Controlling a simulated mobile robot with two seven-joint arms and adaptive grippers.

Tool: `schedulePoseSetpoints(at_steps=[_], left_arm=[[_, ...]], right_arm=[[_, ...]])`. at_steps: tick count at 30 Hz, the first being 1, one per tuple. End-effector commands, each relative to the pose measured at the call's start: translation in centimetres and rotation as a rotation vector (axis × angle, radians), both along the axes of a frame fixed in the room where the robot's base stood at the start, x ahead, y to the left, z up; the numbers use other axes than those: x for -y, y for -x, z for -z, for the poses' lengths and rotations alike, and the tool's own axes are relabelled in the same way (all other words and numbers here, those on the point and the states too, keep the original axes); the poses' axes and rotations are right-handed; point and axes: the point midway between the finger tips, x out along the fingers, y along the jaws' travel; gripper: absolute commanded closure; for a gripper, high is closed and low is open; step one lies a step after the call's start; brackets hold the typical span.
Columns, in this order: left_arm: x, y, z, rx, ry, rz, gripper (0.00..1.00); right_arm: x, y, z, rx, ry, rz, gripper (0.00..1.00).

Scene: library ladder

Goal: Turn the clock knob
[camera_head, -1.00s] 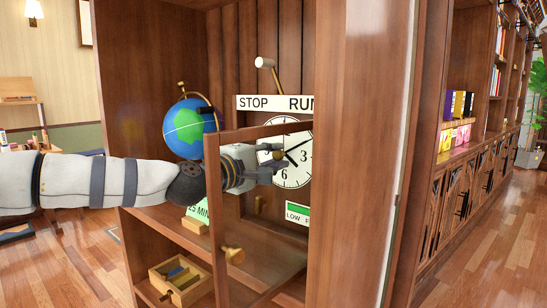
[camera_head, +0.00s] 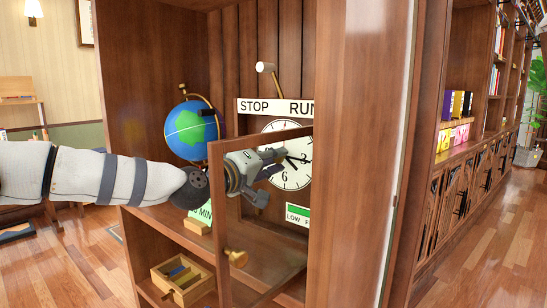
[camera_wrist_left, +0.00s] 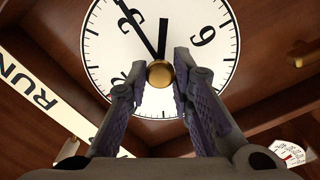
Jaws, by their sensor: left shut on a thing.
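The clock (camera_head: 300,178) has a white face with black numerals and black hands, on the back wall of a wooden cabinet. In the left wrist view the clock face (camera_wrist_left: 215,55) is large, with its round brass knob (camera_wrist_left: 160,73) at the centre. My left gripper (camera_wrist_left: 160,80) is shut on this knob, one finger on each side. In the head view the left gripper (camera_head: 281,160) reaches into the cabinet, rolled at an angle, and hides the knob and part of the dial. My right gripper is not in view.
A glass-paned door (camera_head: 216,215) with a brass knob (camera_head: 236,258) stands in front of my left wrist. A STOP/RUN sign (camera_head: 270,105) and a lever (camera_head: 266,68) are above the clock. A globe (camera_head: 192,130) stands left, above a wooden tray (camera_head: 165,288).

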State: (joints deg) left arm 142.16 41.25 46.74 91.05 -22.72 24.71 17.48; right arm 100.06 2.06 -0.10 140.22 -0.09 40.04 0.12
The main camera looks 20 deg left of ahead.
Motion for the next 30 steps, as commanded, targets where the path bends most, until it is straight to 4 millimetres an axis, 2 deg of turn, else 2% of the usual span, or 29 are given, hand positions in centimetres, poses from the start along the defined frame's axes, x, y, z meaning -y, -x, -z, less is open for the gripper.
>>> schedulePoseSetpoints(at_steps=[18, 30], left_arm=[[0.1, 0.1, -0.3, 0.19, -0.518, 0.001, 1.0], [0.0, 0.0, 0.0, 0.254, -0.701, 0.0, 1.0]], right_arm=[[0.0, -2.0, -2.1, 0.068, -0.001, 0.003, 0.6], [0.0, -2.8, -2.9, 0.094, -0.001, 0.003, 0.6]])
